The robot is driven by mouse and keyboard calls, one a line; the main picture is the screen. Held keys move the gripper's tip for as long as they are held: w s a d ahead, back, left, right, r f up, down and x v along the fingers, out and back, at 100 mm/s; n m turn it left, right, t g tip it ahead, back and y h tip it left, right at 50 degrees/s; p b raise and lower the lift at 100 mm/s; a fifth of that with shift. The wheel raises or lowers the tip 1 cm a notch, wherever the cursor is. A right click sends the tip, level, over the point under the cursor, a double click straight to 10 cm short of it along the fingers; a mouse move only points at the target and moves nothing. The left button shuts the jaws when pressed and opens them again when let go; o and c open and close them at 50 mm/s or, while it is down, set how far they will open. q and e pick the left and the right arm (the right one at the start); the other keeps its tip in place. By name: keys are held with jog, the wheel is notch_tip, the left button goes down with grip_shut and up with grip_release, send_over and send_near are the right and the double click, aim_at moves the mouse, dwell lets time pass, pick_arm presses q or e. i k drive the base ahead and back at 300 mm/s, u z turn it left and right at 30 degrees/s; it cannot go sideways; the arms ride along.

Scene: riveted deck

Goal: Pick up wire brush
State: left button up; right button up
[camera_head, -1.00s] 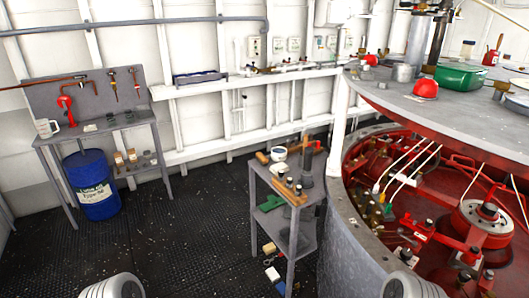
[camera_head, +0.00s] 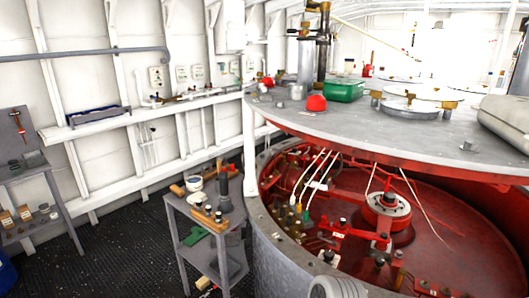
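I cannot pick out a wire brush for certain. A small grey cart (camera_head: 171,205) stands left of the large round machine. On its top lie a wooden-handled item (camera_head: 177,190) at the left edge and a long wooden piece (camera_head: 207,221) along the front. Either could be a brush, but they are too small to tell. A white round container (camera_head: 194,183) and a dark upright cylinder (camera_head: 223,187) also stand there. Neither gripper is in view; only a pale ribbed part of my own body shows at the bottom.
The round machine has a grey upper deck (camera_head: 400,135) over a red interior (camera_head: 345,215). A red cap (camera_head: 316,103) and a green box (camera_head: 344,90) sit on the deck. A grey workbench (camera_head: 25,170) stands at the left wall. The dark floor (camera_head: 125,250) between bench and cart is open.

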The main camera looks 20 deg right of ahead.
aim_at(176, 191)
jog(key=u, duration=0.5)
jog(key=k, duration=1.2)
jog(key=u, duration=0.75)
jog(key=i, duration=1.8)
jog(key=z, duration=0.6)
jog(key=i, duration=1.6)
jog(key=z, duration=1.1)
